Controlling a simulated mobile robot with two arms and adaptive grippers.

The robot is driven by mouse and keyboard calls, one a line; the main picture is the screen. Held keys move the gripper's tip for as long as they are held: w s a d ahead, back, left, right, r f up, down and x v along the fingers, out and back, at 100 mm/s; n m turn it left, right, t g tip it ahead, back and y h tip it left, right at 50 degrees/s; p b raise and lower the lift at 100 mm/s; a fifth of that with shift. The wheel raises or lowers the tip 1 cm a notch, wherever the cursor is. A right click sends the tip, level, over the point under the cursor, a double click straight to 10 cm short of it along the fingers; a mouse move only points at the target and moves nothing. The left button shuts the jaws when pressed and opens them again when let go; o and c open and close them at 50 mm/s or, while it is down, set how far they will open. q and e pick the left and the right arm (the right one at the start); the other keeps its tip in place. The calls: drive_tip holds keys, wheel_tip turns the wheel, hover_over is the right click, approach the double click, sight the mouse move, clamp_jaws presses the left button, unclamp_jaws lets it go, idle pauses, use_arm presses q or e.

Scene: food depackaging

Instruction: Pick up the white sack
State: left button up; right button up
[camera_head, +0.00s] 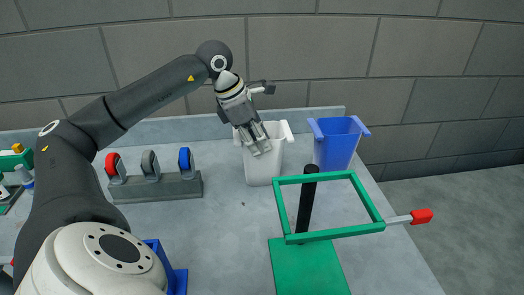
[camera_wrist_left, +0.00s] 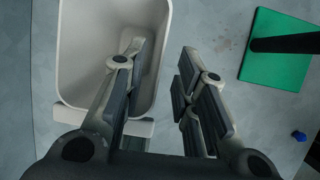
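I see nothing I can identify as a sack. The white thing in view is an upright bin (camera_head: 263,170) with side tabs, standing at the back of the table; its inside looks empty in the left wrist view (camera_wrist_left: 88,50). My left gripper (camera_head: 255,138) points down at the bin's top, and its fingers are apart with nothing between them. In the left wrist view (camera_wrist_left: 163,78) one finger overlaps the bin's opening and the other appears outside its right wall. I cannot tell if either touches. My right gripper is not in view.
A blue bin (camera_head: 336,145) stands right of the white one. A green frame (camera_head: 338,234) on a black post stands in front, over a green base (camera_head: 320,275). A grey rack (camera_head: 160,187) with red, grey and blue handles is at left. A wall is behind.

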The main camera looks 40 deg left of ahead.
sight(269, 164)
use_arm(q)
drive_tip(key=p+x, duration=0.2)
drive_tip(key=x, duration=0.3)
drive_tip(key=shift+w+d+f, duration=0.15)
drive_tip(key=shift+w+f, duration=0.1)
drive_tip(key=shift+w+d+f, duration=0.1)
drive_tip(key=shift+w+f, duration=0.15)
drive_tip(key=shift+f, duration=0.35)
drive_tip(key=shift+f, duration=0.15)
drive_tip(key=shift+c, duration=0.3)
clamp_jaws()
